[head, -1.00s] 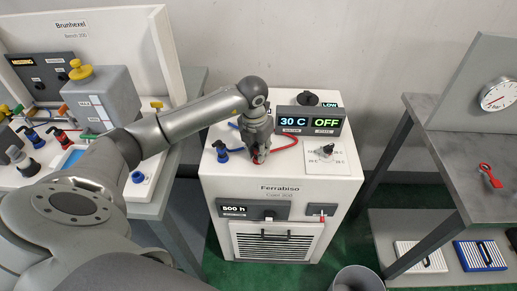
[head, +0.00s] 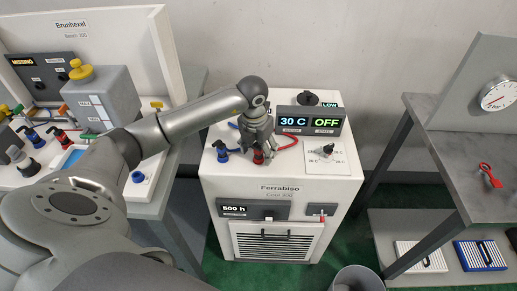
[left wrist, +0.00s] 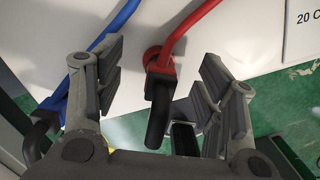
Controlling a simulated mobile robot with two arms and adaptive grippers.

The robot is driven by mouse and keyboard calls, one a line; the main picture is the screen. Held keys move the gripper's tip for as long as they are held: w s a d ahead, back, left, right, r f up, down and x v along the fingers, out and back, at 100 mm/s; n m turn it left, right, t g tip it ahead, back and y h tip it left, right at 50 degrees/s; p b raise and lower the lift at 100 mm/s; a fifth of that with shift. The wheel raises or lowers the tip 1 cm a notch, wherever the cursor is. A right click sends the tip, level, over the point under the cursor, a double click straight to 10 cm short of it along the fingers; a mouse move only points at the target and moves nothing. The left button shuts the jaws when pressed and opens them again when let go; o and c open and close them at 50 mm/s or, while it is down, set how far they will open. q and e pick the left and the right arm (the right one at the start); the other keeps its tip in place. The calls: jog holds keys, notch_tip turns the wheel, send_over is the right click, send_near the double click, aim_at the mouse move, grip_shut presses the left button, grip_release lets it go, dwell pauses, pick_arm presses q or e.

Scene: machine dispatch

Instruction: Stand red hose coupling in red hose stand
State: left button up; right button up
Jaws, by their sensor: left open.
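The red hose coupling (head: 258,157) is on top of the white Ferrabiso cabinet, at its front middle. In the left wrist view the coupling (left wrist: 160,78) has a red body with a dark end and a red hose running up from it. A round red piece, seemingly the red hose stand (left wrist: 151,55), shows partly behind the coupling. The coupling appears upright at the stand, but how deep it sits is hidden. My left gripper (head: 258,148) is just above the coupling. Its fingers (left wrist: 165,95) are open, one on each side, with gaps to the coupling. My right gripper is not in view.
A blue coupling (head: 221,152) with a blue hose stands left of the red one on the cabinet (head: 225,180). The display box (head: 309,121) and a dial (head: 326,151) are to the right.

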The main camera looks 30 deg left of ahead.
pick_arm(q)
jog(key=shift+r, duration=0.1)
jog(key=shift+r+p, duration=1.8)
jog(key=shift+r, duration=1.1)
